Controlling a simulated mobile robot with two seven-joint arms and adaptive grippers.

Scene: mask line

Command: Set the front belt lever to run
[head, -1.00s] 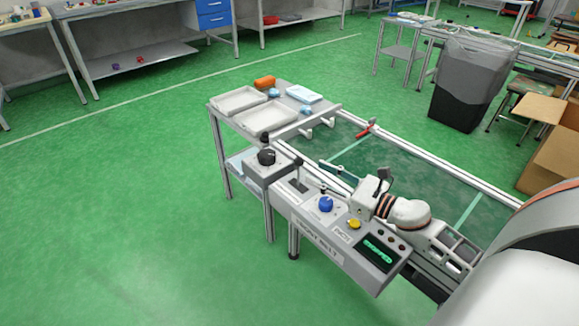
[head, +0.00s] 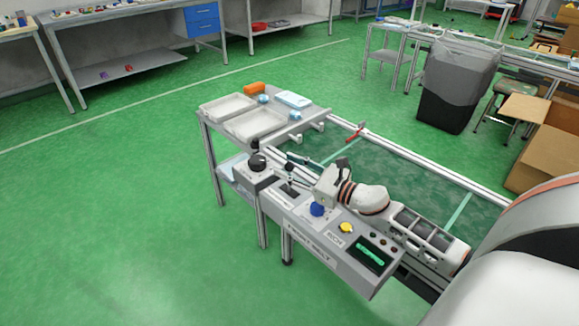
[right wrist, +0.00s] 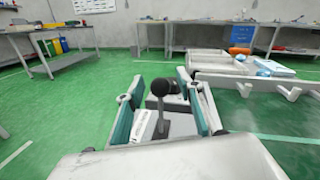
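The front belt control panel (head: 310,238) has a lever (head: 289,180) standing in a slot near its left end. My right gripper (head: 298,168) reaches over the panel from the right. In the right wrist view its teal-lined fingers (right wrist: 162,112) are apart, with a dark lever with a round knob (right wrist: 160,90) between them. I cannot tell if a finger touches it. A blue knob (head: 317,209), a yellow button (head: 346,228) and a green-lit display (head: 370,254) are on the panel; the display text is too blurred to read. My left gripper is out of view.
A box with a black knob (head: 258,162) adjoins the panel's left end. A side table holds white trays (head: 228,107). The green floor in front is clear.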

